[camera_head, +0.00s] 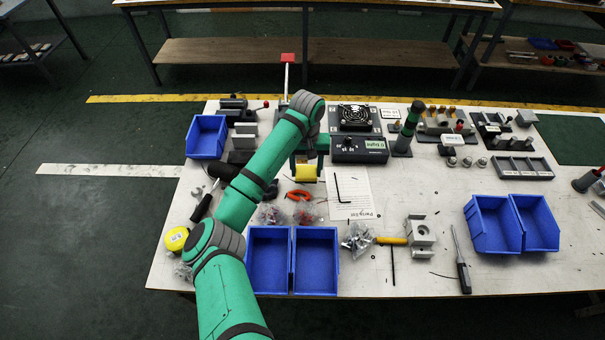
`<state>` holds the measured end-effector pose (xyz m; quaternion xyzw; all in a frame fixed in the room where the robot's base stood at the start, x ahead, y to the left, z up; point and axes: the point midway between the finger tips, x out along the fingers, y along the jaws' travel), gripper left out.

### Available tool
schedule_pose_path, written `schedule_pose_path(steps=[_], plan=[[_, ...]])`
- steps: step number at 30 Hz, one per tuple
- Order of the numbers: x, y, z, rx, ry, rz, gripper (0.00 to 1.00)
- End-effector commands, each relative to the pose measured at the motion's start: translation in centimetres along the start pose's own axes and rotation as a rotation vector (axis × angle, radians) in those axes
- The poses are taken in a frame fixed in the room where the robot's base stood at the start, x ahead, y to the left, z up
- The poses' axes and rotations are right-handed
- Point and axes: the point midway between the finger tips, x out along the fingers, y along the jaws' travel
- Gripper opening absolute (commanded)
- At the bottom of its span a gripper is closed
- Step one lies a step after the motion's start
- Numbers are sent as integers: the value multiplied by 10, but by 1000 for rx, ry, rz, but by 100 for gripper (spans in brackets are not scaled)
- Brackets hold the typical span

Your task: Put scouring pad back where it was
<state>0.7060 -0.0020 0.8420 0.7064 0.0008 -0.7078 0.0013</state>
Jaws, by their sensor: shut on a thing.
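A yellow block, which I take to be the scouring pad (304,171), shows at the end of my green arm, above the far middle part of the white workbench (420,315). My gripper (306,162) is shut on it. I cannot tell how high above the bench the pad is.
Two blue bins (269,262) stand at the front, with small parts bags behind them. A paper sheet (350,192) with a hex key lies right of the gripper. A fan box (356,118) stands behind. Orange-handled pliers (298,195) lie in front.

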Motion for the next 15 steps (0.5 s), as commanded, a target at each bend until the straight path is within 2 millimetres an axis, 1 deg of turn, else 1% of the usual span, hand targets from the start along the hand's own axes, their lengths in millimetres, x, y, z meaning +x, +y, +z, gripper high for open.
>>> schedule_pose_path(steps=[5,7,12,15], plan=[[9,9,-8,13,1,-1,30],[18,10,-11,16,0,-3,30],[38,4,-10,7,0,-1,30],[42,0,-11,0,2,0,30]])
